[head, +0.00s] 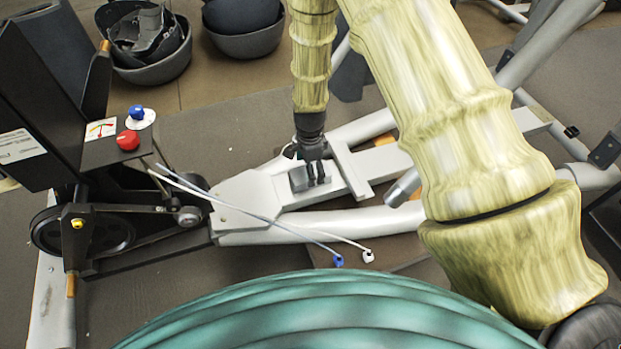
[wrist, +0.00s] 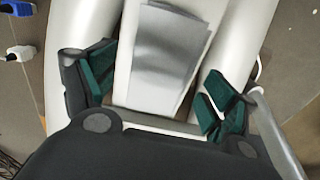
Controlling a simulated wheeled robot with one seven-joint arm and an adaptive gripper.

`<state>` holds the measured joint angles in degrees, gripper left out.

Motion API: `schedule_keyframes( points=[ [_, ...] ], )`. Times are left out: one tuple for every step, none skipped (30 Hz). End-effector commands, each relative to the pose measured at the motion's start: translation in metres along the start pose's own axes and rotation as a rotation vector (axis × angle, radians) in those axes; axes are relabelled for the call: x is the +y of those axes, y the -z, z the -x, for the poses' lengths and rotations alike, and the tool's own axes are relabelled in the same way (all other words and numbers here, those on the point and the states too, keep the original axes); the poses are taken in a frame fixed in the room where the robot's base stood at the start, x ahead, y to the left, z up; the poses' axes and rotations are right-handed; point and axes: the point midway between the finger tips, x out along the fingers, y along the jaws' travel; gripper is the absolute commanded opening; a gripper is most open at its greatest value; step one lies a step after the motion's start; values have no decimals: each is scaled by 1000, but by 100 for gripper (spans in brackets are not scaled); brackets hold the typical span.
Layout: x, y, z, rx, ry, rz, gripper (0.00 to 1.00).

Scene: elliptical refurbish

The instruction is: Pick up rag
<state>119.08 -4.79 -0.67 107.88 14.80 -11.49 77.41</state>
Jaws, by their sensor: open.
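A flat grey folded piece that looks like the rag (wrist: 172,48) lies on the pale metal frame (wrist: 95,30) of the machine. In the head view the rag (head: 299,179) is a small grey patch, partly hidden by my gripper (head: 317,180). My gripper points down over the frame. In the wrist view my gripper (wrist: 158,86) is open, with one green-padded finger on each side of the rag's near end. Nothing is held between the fingers. Whether the fingertips touch the frame cannot be told.
Cables with a blue plug (head: 338,260) and a white plug (head: 368,256) cross the frame close to my gripper. A black housing with a red knob (head: 128,140) stands at left. Grey tubes (head: 540,50) rise at right. Dark bowl-like covers (head: 160,65) lie behind.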

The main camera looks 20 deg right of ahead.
Motion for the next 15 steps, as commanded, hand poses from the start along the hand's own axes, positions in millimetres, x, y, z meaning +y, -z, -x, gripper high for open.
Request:
schedule_keyframes(
  points=[
    [1,0,-12,0,-2,0,86],
    [1,0,-17,-1,-2,0,86],
    [1,0,-22,-1,-3,0,86],
    [1,0,-25,-1,-2,0,86],
    [1,0,-27,0,-2,0,86],
    [0,0,-30,0,-1,0,86],
    [0,0,-31,0,0,0,86],
    [0,0,-32,0,0,0,86],
    [0,0,-32,0,1,0,86],
    [0,0,-31,0,1,0,86],
    [0,0,-31,0,1,0,86],
    [0,0,-31,0,1,0,86],
    [0,0,-31,0,1,0,86],
    [0,0,-31,0,0,0,86],
    [0,0,-31,0,0,0,78]
  ],
)
